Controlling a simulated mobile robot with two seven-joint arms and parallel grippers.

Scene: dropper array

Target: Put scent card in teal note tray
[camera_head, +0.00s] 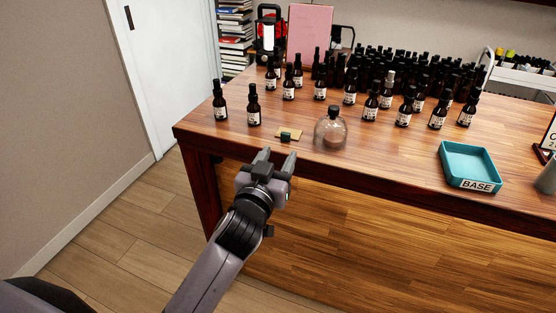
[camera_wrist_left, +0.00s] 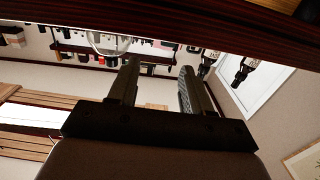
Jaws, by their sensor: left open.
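The scent card appears to be the small tan card (camera_head: 293,132) lying flat near the table's front edge, with a small dark green piece at its front left. The teal tray (camera_head: 466,162) stands to the right near the front edge, labelled "BASE", and looks empty. My left gripper (camera_head: 276,157) is open and empty, just in front of the table edge and short of the card. Its two spread fingers also show in the left wrist view (camera_wrist_left: 158,72), where I cannot make out the card. My right gripper is not in view.
A clear round glass bottle (camera_head: 330,131) stands just right of the card. Several brown dropper bottles (camera_head: 253,111) stand behind, with a dense group farther back. A pink board (camera_head: 310,35) and a lantern (camera_head: 268,38) are at the back. Bare tabletop lies between glass bottle and tray.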

